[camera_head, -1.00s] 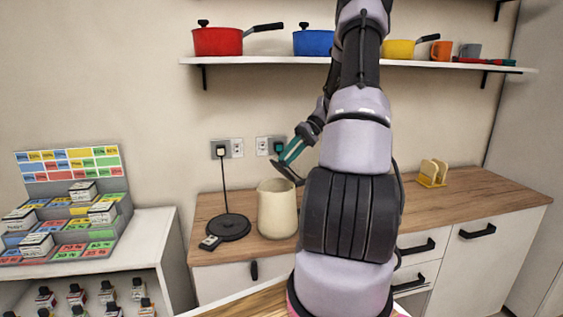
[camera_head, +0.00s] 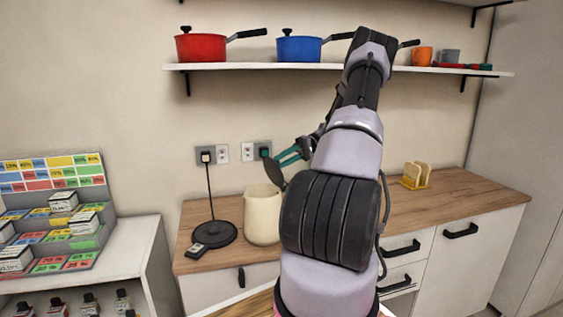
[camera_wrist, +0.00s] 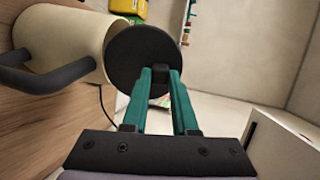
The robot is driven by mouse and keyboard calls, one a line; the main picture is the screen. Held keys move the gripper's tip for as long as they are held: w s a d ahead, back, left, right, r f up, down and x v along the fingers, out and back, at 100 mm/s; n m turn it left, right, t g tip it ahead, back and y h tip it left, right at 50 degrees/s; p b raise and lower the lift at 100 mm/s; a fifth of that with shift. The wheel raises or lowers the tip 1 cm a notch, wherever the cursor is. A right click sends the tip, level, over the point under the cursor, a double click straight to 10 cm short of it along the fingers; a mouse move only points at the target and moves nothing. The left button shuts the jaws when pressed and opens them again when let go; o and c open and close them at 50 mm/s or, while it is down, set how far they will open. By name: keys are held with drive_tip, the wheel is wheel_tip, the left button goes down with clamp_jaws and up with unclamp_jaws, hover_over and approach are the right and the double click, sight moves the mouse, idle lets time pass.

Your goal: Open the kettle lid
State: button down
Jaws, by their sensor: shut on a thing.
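The cream kettle (camera_head: 262,217) stands on the wooden counter, to the right of its round black base (camera_head: 208,234). In the wrist view the kettle (camera_wrist: 66,35) shows its dark handle (camera_wrist: 45,75) and a rim that appears uncovered. My gripper (camera_head: 280,166) is above the kettle's right side. In the wrist view my gripper (camera_wrist: 161,78) has its teal fingers shut on the knob of the round black lid (camera_wrist: 140,55). In the head view the lid (camera_head: 273,176) hangs tilted just above the kettle's rim.
A shelf above holds a red pot (camera_head: 201,47), a blue pot (camera_head: 299,48) and mugs. A yellow rack (camera_head: 415,176) stands on the counter at right. A small dark object (camera_head: 197,250) lies by the base. The right counter is mostly clear.

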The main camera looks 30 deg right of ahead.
drive_tip(key=c, duration=0.7)
unclamp_jaws()
drive_tip(key=shift+d, duration=0.1)
drive_tip(key=v, duration=1)
drive_tip(key=shift+d, duration=0.3)
